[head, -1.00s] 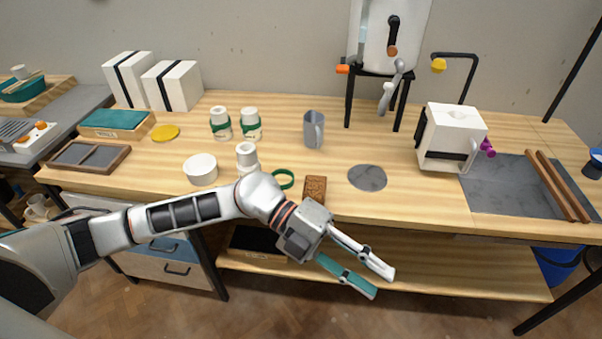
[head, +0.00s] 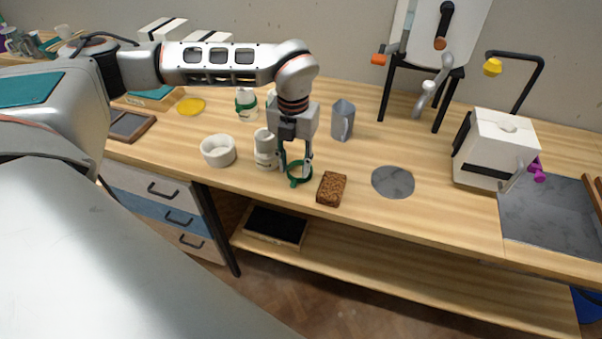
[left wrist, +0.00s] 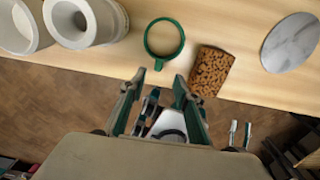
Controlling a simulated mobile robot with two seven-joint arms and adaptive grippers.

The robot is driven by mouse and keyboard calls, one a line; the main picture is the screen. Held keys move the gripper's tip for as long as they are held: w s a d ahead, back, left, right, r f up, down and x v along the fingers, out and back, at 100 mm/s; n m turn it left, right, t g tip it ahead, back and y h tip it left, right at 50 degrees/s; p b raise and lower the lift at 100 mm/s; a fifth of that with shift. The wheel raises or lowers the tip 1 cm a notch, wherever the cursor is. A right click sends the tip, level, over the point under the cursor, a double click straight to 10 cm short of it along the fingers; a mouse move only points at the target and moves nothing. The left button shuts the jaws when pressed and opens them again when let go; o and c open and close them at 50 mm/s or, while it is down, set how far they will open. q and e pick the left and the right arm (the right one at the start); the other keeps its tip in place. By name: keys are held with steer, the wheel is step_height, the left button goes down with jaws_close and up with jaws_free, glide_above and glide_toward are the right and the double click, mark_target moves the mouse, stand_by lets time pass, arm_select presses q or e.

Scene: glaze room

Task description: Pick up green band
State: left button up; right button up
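The green band (head: 293,183) is a thin ring with a small tab, lying flat on the wooden bench. It shows whole in the left wrist view (left wrist: 147,38), just beyond the fingertips, with its tab towards them. My left gripper (head: 295,172) points down over the band in the head view, its fingers partly covering it. In the left wrist view its fingertips (left wrist: 158,82) are apart with nothing between them. How far they are above the band is hard to tell. My right gripper is not in view.
A brown speckled block (head: 331,189) lies close right of the band. A white jar (head: 265,151) and a white bowl (head: 218,152) stand to its left. A grey pitcher (head: 342,121) stands behind. A grey marble disc (head: 393,182) lies further right. The bench's front edge is near.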

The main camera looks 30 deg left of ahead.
mark_target(294, 180)
arm_select(q)
steer(key=f, duration=0.5)
steer(key=shift+w+a+f, duration=0.3)
steer(key=shift+f, duration=0.1)
steer(key=shift+c, duration=0.4)
jaws_close()
